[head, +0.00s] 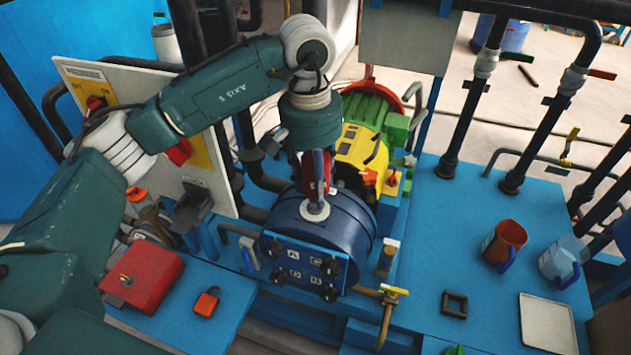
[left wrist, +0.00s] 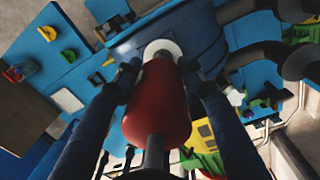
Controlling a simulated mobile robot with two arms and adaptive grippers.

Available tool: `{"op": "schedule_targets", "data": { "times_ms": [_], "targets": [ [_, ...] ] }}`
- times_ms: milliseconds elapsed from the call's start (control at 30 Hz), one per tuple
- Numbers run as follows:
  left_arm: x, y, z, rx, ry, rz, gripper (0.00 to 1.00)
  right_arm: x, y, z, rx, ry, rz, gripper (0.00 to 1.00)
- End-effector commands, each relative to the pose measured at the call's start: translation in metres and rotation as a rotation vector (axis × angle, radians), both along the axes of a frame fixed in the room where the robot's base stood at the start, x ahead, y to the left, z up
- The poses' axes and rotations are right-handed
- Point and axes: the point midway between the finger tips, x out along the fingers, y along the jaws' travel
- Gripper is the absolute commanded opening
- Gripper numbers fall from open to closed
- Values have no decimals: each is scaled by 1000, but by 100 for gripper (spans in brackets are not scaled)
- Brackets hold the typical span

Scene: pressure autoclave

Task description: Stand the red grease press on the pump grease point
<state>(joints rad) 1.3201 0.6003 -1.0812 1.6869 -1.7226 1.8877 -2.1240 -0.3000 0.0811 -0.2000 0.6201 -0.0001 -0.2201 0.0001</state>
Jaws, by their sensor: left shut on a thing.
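The red grease press (head: 309,177) is held upright between the fingers of my left gripper (head: 318,178), above the blue round pump body in the head view. A pale round collar (head: 315,211) on top of the blue body lies directly under it and looks like the grease point. In the left wrist view the red press (left wrist: 158,105) sits between both dark fingers (left wrist: 165,80). Its far end overlaps the pale round collar (left wrist: 162,47). I cannot tell whether the press touches the collar. My right gripper is not in view.
Below the collar is a front plate (head: 303,266) with black knobs. A red box (head: 143,276) and an orange padlock (head: 206,301) lie at left.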

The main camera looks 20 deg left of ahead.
Motion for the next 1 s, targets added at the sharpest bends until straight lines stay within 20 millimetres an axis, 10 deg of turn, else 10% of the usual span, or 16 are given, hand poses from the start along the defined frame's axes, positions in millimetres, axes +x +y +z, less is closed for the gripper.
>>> {"op": "schedule_targets", "data": {
  "times_ms": [33, 67, 167, 533, 1000],
  "targets": [
    [0, 1, -3, 2, 1, 3, 0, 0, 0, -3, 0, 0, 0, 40],
    [0, 1, -2, 2, 1, 3, 45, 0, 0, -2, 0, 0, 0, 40],
    [0, 2, -1, 3, 1, 4, 63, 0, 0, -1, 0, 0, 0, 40],
    [0, 2, 3, 3, 1, 4, 63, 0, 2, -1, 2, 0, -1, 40],
    [0, 3, 68, 4, -2, 2, 63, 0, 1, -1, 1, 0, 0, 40]
  ]
}}
